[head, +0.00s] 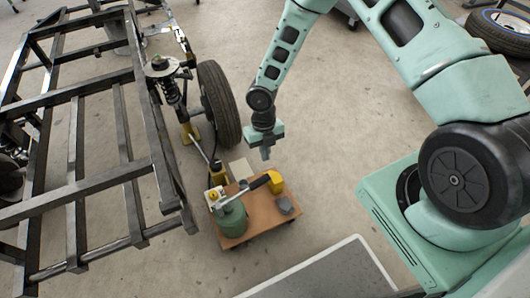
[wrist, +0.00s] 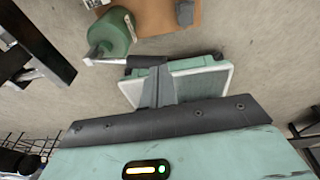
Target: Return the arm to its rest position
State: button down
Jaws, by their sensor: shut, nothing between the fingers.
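My gripper (head: 266,153) hangs from my teal arm over the floor, fingers pointing down, just behind the wooden trolley in the head view. Its fingers are together and empty. In the wrist view my gripper (wrist: 158,80) shows as grey fingers closed against each other. The arm reaches out from the right side, bent at the elbow, and touches nothing that I can see.
A low wooden trolley (head: 236,242) carries a green canister (head: 231,217), a black-handled tool and a yellow block (head: 275,182). A dark metal frame (head: 131,160) with a wheel (head: 219,103) fills the left.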

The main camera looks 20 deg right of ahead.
dwell(0.4)
jog(key=s+a+r+m+t+h, duration=0.1)
jog(key=s+a+r+m, duration=0.2)
jog(key=r+m, duration=0.5)
jog(key=s+a+r+m, duration=0.2)
jog(key=a+r+m, duration=0.15)
jog(key=r, duration=0.85)
jog(key=s+a+r+m+t+y+p, duration=0.1)
jog(key=s+r+m, duration=1.4)
jog(key=s+m, duration=0.2)
notch_tip(320, 180, up, 18)
jog(key=p, duration=1.8)
jog(key=shift+w+a+r+p, duration=0.15)
jog(key=shift+a+r+p, duration=0.1)
jog(key=shift+p, duration=0.1)
jog(key=shift+f, duration=0.2)
